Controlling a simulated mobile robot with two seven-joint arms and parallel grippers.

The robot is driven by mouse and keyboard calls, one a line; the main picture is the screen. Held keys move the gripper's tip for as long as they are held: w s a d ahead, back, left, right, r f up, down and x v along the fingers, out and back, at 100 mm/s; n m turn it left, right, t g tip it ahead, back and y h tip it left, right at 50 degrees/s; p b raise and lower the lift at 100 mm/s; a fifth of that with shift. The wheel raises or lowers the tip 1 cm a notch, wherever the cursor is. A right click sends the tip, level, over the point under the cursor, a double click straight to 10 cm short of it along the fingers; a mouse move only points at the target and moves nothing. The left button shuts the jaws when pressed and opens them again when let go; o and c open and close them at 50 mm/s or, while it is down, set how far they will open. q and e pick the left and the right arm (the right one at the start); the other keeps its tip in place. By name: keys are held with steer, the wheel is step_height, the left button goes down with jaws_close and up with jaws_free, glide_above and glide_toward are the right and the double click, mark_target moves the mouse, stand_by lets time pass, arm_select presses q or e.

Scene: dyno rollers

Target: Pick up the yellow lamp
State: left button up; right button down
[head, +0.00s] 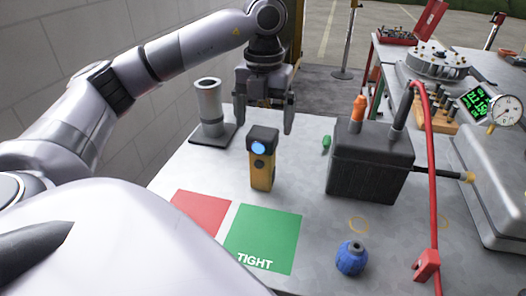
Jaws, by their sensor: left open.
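The yellow lamp (262,174) stands upright on the grey table, with a black head and a lit blue-white lens facing me. My left gripper (265,122) is above and just behind the lamp, pointing down with its fingers apart. One finger is on each side of the lamp's head in the picture. I cannot tell whether the fingers touch the lamp; nothing is held. My right gripper is not in view.
A silver cylinder on a dark base (209,108) stands left of the gripper. A black box (370,165) with an orange-topped part stands right. A blue round object (351,258), green mat (264,238) and red mat (202,214) are in front. A red hose (430,170) crosses the right side.

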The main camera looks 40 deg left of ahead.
mark_target(262, 132)
arm_select(q)
steer(key=f, duration=0.5)
steer(key=shift+s+f+p, duration=0.25)
steer(key=shift+f+p, duration=0.05)
steer(key=shift+f, duration=0.05)
steer(key=shift+r, duration=0.1)
steer(key=c, duration=1.6)
steer(key=shift+c, duration=0.2)
steer(key=shift+r, duration=0.1)
